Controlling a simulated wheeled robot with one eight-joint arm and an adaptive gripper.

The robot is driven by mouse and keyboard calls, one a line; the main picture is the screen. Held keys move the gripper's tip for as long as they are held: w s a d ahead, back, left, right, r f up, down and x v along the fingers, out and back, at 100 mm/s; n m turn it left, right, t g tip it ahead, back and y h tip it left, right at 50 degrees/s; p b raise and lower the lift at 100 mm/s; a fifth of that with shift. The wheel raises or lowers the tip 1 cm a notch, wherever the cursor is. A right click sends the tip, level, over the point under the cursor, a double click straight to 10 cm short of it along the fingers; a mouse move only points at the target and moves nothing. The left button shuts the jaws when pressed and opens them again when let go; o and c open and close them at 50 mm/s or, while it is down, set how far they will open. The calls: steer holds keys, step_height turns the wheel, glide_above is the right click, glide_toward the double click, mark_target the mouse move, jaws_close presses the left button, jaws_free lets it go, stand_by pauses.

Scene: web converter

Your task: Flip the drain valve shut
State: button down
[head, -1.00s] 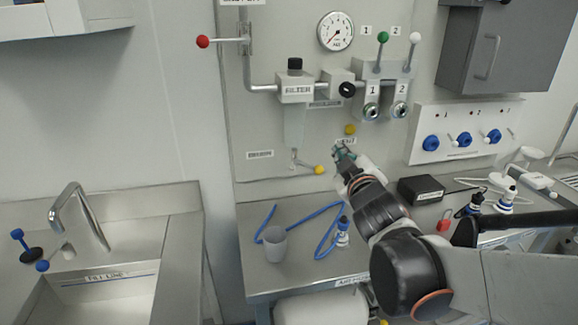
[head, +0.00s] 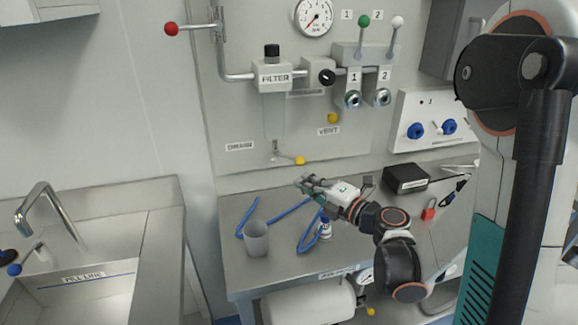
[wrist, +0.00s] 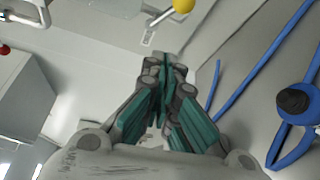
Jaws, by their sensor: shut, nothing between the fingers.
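The drain valve (head: 276,152) hangs under the clear filter bowl on the wall panel, beside the DRAIN label (head: 240,146). Its lever sticks out to the right and slightly down, ending in a yellow knob (head: 299,160). In the wrist view a lever with a yellow knob (wrist: 183,5) shows at the top edge, cut off by the frame. My gripper (head: 304,183) is shut and empty, a little below the yellow knob and apart from it, above the bench. Its closed teal fingers show in the wrist view (wrist: 165,68).
A yellow vent knob (head: 333,118) sits higher on the panel. A black box (head: 406,178) lies to the right.

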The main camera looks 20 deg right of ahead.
mark_target(291, 158)
steer(key=w+a+f+b, duration=0.25)
steer(key=w+a, duration=0.25)
steer(key=w, duration=0.3)
steer(key=shift+n+g, duration=0.4)
steer(key=d, duration=0.2)
steer(key=w+d, duration=0.1)
steer(key=d, duration=0.1)
steer(key=shift+w+r+b, duration=0.1)
steer(key=shift+r+b, duration=0.2)
steer(key=shift+b, duration=0.1)
steer(key=shift+d, duration=0.1)
steer(key=shift+r, duration=0.1)
